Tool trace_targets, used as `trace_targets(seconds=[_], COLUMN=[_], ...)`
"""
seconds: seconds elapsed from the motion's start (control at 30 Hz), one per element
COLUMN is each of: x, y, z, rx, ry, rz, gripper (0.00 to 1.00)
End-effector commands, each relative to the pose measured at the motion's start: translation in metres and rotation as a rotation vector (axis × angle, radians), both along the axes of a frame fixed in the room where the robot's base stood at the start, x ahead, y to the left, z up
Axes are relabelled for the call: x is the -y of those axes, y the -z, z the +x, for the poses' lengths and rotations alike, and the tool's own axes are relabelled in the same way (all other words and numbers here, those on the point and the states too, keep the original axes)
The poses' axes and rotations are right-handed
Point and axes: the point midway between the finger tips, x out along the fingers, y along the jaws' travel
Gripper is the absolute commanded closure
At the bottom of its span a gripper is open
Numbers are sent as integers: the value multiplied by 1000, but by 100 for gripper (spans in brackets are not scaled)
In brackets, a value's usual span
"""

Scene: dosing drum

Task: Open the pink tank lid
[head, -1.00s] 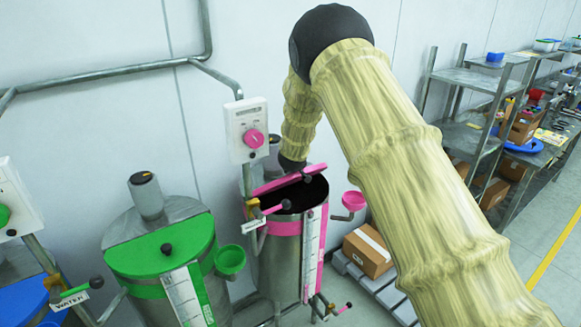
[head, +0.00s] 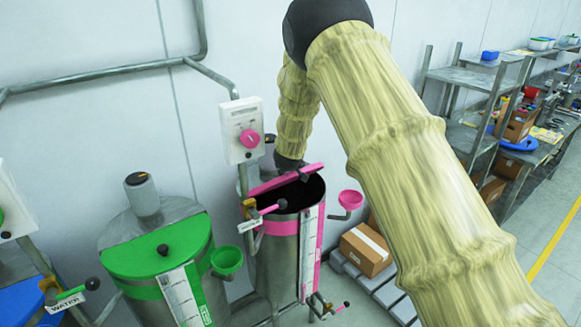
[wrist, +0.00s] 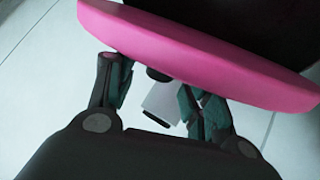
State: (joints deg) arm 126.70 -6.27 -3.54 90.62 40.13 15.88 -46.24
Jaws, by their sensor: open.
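The pink tank (head: 277,262) is a metal cylinder with pink bands, standing against the wall in the head view. Its pink lid (head: 286,180) is tilted up at the back, and the dark inside of the tank shows in front of it. In the wrist view the lid's pink edge (wrist: 200,52) crosses in front of my gripper (wrist: 156,98). My gripper's fingers are apart, on the wall side of the lid, close to its edge. A dark knob shows between them. I cannot tell whether the fingers touch the lid. In the head view my gripper is mostly hidden behind the lid.
A green-lidded tank (head: 160,250) stands to the left. A control box with a pink dial (head: 249,139) is above the pink tank. A pink funnel (head: 350,199) is at its right. A cardboard box (head: 366,249) sits on a pallet, with metal shelves (head: 470,80) beyond.

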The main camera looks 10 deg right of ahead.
Motion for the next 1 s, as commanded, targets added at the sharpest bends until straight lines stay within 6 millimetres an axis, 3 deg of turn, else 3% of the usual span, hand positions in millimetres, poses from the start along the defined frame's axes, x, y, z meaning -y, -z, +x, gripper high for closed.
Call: trace_targets(seconds=[0.5,1.0], x=[-15,-19], y=[-48,-58], z=[-56,-68], rx=[0,0], ry=[-1,0], rz=[-1,0], gripper=[49,49])
